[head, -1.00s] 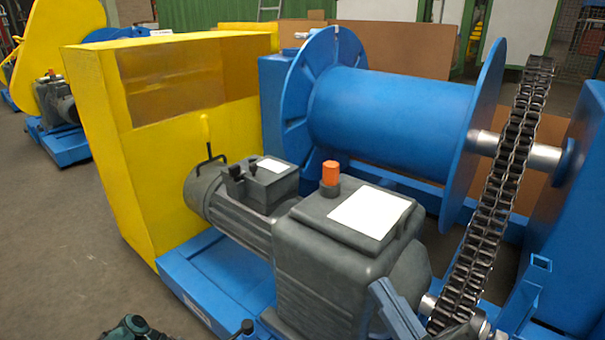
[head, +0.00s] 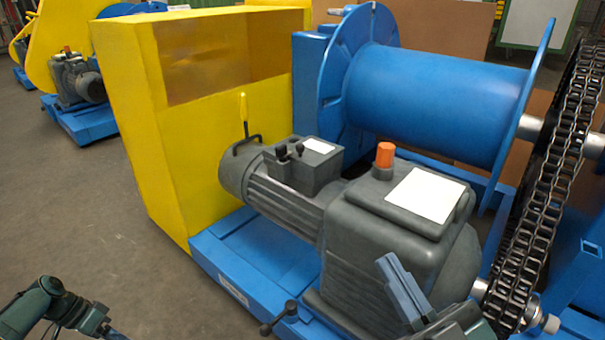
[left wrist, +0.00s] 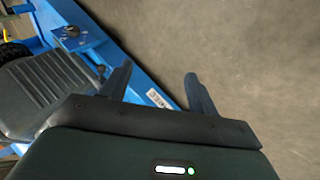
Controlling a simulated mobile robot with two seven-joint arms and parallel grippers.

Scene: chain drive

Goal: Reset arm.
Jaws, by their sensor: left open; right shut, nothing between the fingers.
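My right gripper (head: 392,272) shows at the bottom right of the head view, its blue-grey fingers shut together with nothing between them. It is in front of the grey gearbox (head: 345,285), left of the chain's lower end; whether it touches the gearbox I cannot tell. My left arm comes in at the bottom left of the head view, over the floor. My left gripper (left wrist: 157,85) is open and empty in the left wrist view, fingers apart, over the blue base's edge and floor. The double-row chain (head: 545,205) hangs around the lower sprocket at the right.
The blue drum (head: 435,105) stands behind the motor (head: 285,200) and gearbox. A yellow guard (head: 165,150) stands at left on the blue base (head: 225,260). A black lever (head: 280,318) sticks out in front.

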